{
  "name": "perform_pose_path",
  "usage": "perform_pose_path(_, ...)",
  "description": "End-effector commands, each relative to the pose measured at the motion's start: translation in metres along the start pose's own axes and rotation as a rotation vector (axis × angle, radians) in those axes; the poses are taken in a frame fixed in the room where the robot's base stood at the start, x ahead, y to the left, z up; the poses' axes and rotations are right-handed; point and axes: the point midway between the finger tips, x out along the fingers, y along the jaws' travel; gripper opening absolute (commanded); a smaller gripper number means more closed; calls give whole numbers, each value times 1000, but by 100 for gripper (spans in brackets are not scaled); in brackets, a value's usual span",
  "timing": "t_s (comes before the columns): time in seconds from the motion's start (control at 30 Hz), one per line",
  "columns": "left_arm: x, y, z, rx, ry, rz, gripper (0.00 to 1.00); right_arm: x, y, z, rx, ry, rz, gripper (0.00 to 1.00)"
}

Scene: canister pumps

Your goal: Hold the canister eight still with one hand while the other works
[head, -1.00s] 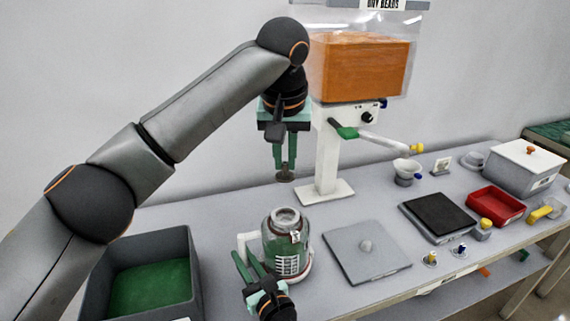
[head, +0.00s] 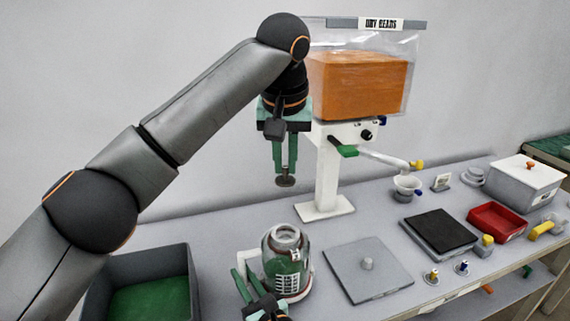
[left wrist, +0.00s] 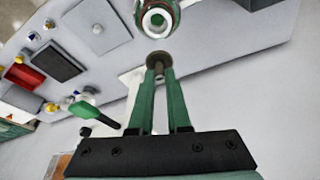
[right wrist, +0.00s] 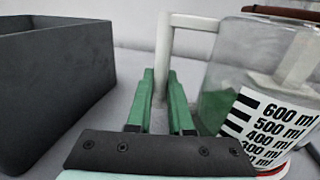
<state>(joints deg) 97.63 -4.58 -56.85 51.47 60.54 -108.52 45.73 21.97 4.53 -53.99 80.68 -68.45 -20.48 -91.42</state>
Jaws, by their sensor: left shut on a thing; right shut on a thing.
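The canister (head: 287,262) is a greenish clear jar with an open mouth, a dark-and-white volume scale and a white handle (right wrist: 190,22). It stands upright on the table. My right gripper (right wrist: 161,82) is shut on the upright bar of the handle, left of the jar; it also shows low in the head view (head: 243,272). My left gripper (head: 285,170) is shut on the stem of a small dark disc-ended piece (head: 285,182), held above the canister and apart from it. In the left wrist view the piece (left wrist: 159,60) hangs beside the canister's mouth (left wrist: 157,19).
A dark bin with a green floor (head: 150,302) stands left of the canister. A grey plate with a knob (head: 368,285) lies to its right. Further right are a black-topped pad (head: 438,230), red tray (head: 497,220) and lidded white box (head: 525,185).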

Motion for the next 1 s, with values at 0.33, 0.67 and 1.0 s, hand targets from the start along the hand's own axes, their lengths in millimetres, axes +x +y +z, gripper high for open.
perform_pose_path(0.33,-10,0,-3,0,0,1,0,0,-1,-1,0,2,-2,0)
perform_pose_path(0.67,-20,0,-6,-1,0,-1,0,0,-1,-1,0,2,-2,0)
perform_pose_path(1.0,-29,0,-9,0,0,0,0,0,-1,-1,0,2,-2,0)
